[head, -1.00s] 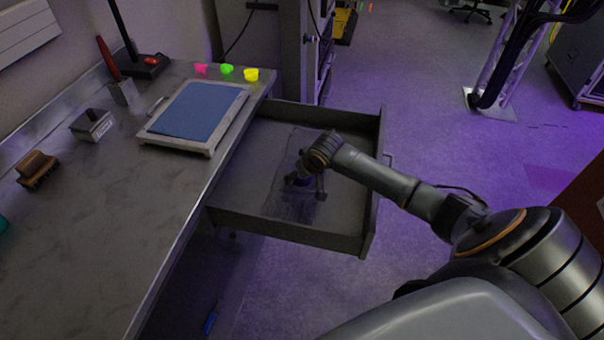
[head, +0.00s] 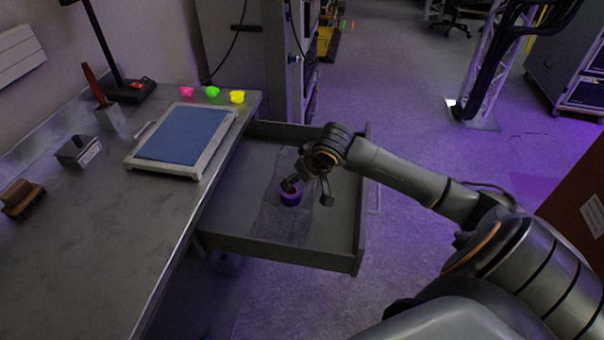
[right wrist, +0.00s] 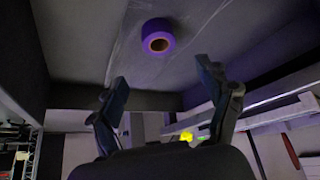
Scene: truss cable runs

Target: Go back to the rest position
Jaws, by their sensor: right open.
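My right gripper (head: 308,194) is over the open drawer (head: 310,256). Its fingers are spread and nothing is between them. A purple tape roll (head: 291,198) lies in the drawer on a clear plastic sheet (head: 283,228), partly behind a finger in the head view. In the right wrist view the tape roll (right wrist: 158,37) lies beyond the open fingertips (right wrist: 163,75), apart from them. My left gripper is in neither view.
The metal workbench (head: 95,235) is at left. A blue-topped tray (head: 182,138), pink, green and yellow pieces (head: 237,97), a grey box (head: 78,151) and a brown brush (head: 22,197) are on it. Open floor lies right of the drawer. A truss (head: 492,75) stands farther back.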

